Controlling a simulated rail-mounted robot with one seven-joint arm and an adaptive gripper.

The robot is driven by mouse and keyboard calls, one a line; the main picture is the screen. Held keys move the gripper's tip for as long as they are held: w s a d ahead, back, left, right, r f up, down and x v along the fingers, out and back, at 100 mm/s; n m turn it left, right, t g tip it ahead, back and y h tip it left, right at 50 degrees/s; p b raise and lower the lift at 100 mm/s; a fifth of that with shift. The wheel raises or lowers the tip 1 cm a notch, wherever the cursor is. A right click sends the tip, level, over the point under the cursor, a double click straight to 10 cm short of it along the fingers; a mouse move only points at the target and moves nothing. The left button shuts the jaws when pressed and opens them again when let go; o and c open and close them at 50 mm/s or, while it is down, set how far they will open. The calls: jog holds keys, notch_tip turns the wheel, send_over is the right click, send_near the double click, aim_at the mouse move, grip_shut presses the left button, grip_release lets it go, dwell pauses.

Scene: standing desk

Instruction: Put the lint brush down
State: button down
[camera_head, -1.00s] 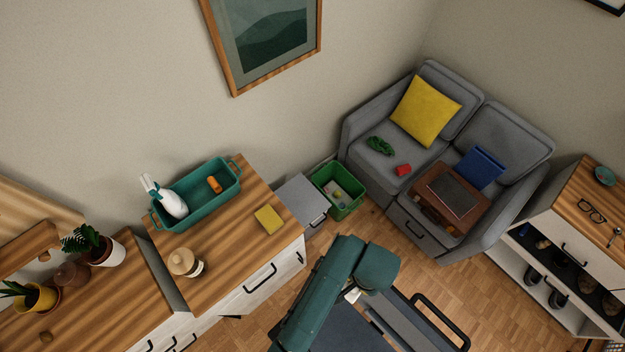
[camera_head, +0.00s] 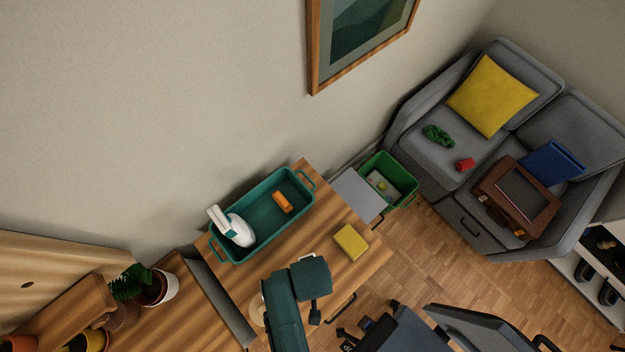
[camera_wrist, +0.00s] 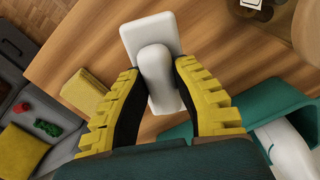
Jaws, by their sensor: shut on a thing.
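The lint brush (camera_wrist: 150,32) is white, with a flat rectangular head and a rounded handle. In the wrist view it is between the yellow-and-black fingers of my gripper (camera_wrist: 158,78), which is shut on its handle. The brush shows against the wooden cabinet top (camera_wrist: 235,55); I cannot tell whether it touches that surface.
A yellow sponge (camera_head: 351,242) lies on the cabinet top. A teal tray (camera_head: 262,252) at the back holds a white spray bottle (camera_head: 236,230) and an orange item (camera_head: 283,202). A jar (camera_head: 257,310) is partly behind my arm. Bare wood lies between tray and sponge.

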notch_tip(320, 180, down, 6)
jog(key=shift+f, duration=0.2)
jog(key=c, duration=1)
grip_release()
jog(key=shift+f, duration=0.15)
jog(key=shift+o, duration=0.2)
